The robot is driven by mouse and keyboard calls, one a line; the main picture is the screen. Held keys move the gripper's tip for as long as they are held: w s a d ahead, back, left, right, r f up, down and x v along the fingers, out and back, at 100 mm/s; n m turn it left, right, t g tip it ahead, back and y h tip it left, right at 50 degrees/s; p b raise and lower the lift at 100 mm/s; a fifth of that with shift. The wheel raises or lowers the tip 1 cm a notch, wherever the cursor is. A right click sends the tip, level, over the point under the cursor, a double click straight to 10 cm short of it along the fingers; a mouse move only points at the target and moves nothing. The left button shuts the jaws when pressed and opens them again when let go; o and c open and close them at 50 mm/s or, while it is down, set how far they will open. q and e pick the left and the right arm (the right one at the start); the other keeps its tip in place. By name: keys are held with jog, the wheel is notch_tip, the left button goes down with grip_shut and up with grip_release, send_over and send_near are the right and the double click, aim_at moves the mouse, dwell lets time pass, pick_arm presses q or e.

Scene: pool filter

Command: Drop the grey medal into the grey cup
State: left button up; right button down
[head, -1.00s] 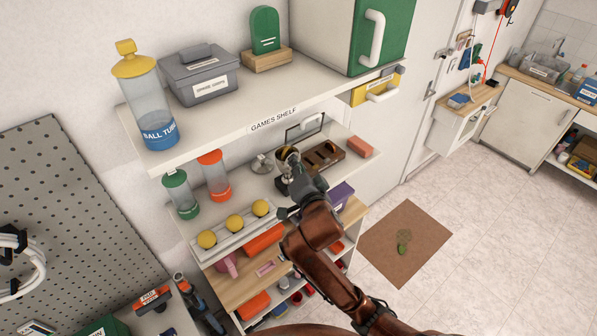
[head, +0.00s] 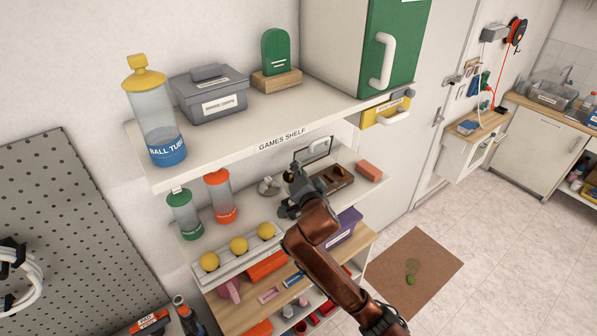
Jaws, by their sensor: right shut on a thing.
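My right gripper (head: 293,180) is over the middle shelf board, left of a brown tray, its arm coming in from the lower right. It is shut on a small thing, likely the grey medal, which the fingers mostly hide. The grey cup cannot be made out clearly; the gripper covers the spot where a cup-like thing on a dark base showed before. A small silvery object (head: 268,186) stands on the board just left of the gripper; I cannot tell exactly what it is. My left gripper is not in view.
The upper shelf (head: 235,150) overhangs the board closely. Beside the gripper are the brown tray (head: 345,178), an orange block (head: 369,171), an orange-capped tube (head: 220,198), a green-capped tube (head: 185,215) and a rack of yellow balls (head: 238,245). A purple box (head: 345,228) is below.

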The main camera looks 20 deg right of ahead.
jog(key=c, duration=2)
grip_release()
